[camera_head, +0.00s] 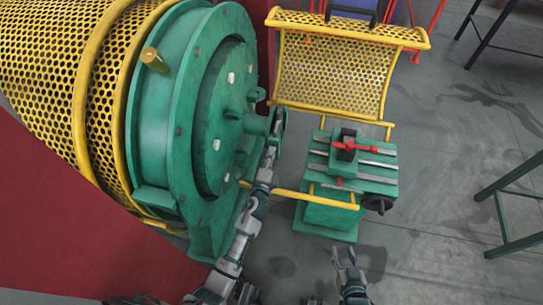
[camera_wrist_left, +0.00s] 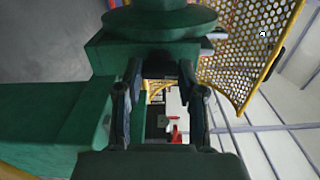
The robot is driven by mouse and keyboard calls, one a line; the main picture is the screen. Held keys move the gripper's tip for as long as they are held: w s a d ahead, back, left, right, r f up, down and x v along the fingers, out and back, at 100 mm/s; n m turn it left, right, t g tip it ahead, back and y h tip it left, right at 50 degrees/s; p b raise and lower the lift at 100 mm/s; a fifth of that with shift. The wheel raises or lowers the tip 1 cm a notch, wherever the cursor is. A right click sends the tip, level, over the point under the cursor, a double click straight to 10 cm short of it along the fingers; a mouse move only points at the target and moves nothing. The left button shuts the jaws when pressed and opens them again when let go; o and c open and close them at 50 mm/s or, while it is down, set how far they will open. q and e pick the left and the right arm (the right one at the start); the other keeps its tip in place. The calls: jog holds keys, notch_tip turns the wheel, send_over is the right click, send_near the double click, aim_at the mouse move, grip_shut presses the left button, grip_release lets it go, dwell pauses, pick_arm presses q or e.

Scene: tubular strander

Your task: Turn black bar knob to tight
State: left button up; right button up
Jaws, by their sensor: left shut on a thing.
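The black bar knob (camera_wrist_left: 158,69) shows as a dark bar between the fingertips of my left gripper (camera_wrist_left: 160,75) in the left wrist view, against a green block of the machine. The left gripper is shut on it. In the head view my left gripper (camera_head: 277,127) is at the hub on the face of the round green drum (camera_head: 215,110), and the knob cannot be made out there. My right gripper (camera_head: 345,256) is low in the head view, away from the machine, with its fingers apart and empty.
A green stand (camera_head: 330,213) with a red clamp (camera_head: 347,147) and a black handwheel (camera_head: 377,204) is right of the drum. A yellow mesh guard (camera_head: 335,75) stands behind it. A yellow bar (camera_head: 300,195) crosses near my left arm. Grey floor (camera_head: 440,200) is open at right.

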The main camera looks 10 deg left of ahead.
pick_arm(q)
jog(key=shift+a+f+n, duration=0.1)
jog(key=shift+f+n, duration=0.1)
jog(key=shift+n, duration=0.2)
pick_arm(e)
jog(key=shift+w+a+r, duration=0.1)
jog(key=shift+w+r, duration=0.1)
jog(key=shift+w, duration=0.05)
pick_arm(q)
jog(key=o, duration=1.1)
jog(key=shift+o, duration=0.2)
pick_arm(e)
jog(key=shift+a, duration=0.1)
pick_arm(q)
jog(key=shift+s, duration=0.1)
jog(key=s, duration=1.1)
jog(key=shift+s, duration=0.35)
